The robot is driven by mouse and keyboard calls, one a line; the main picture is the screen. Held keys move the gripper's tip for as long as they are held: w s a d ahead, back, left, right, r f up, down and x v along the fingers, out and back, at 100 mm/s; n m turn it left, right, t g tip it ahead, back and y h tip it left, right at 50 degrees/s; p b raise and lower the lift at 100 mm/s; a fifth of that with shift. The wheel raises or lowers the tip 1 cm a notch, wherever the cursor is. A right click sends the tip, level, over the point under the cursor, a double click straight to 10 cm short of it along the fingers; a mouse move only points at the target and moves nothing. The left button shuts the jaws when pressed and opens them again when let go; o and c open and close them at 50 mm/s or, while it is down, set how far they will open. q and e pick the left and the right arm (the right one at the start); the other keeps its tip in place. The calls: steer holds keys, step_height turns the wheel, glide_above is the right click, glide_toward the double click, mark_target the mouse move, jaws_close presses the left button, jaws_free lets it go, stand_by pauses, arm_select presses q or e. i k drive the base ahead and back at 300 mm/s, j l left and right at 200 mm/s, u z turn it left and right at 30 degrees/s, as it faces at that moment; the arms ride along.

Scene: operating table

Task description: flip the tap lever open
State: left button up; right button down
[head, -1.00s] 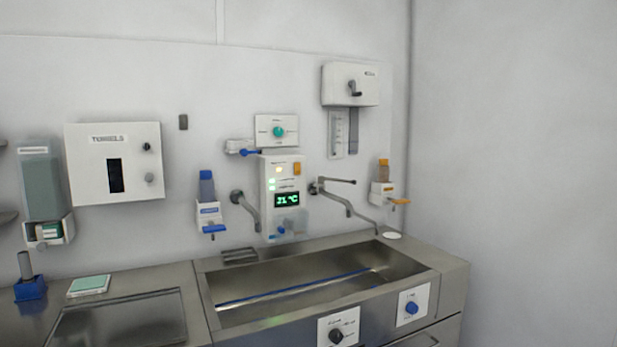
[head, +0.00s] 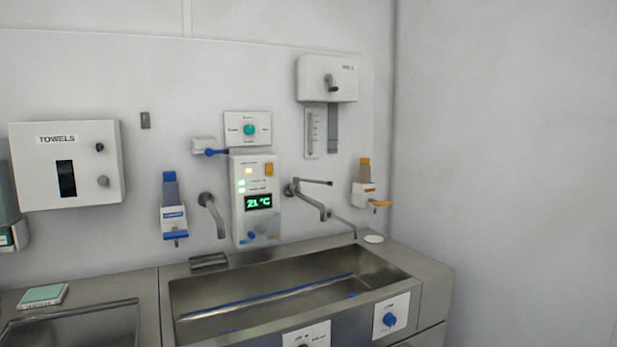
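The tap (head: 309,197) is on the wall above the right part of the sink. It has a long, thin lever (head: 316,181) that points right, roughly level, above a bent spout reaching down to the right. A second, plain curved spout (head: 211,213) sits further left on the wall. Between them is a white control box (head: 257,190) with a green display reading 21 °C. Neither of my grippers shows in the head view.
The steel sink (head: 390,284) has knob panels on its front. A blue-lever dispenser (head: 173,212) and an orange-lever dispenser (head: 364,190) flank the taps. A white crank box (head: 327,78) hangs above. A towels box (head: 66,163) is at left. The right wall is bare.

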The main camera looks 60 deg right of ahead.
mark_target(296, 180)
steer(key=k+l+u, duration=0.15)
steer(key=l, duration=0.25)
steer(key=l+u, duration=0.1)
steer(key=l, duration=0.25)
steer(key=k+l+u, duration=0.15)
steer(key=l, duration=0.2)
steer(key=k+l+u, duration=0.1)
steer(key=l, duration=0.25)
steer(key=k+l, duration=0.15)
steer(key=l, duration=0.2)
steer(key=k+l, duration=0.15)
steer(key=l, duration=0.2)
steer(key=k+l, duration=0.1)
steer(key=l, duration=0.25)
steer(key=k+l, duration=0.15)
steer(key=l, duration=0.2)
steer(key=k+l+u, duration=0.1)
steer(key=l, duration=0.25)
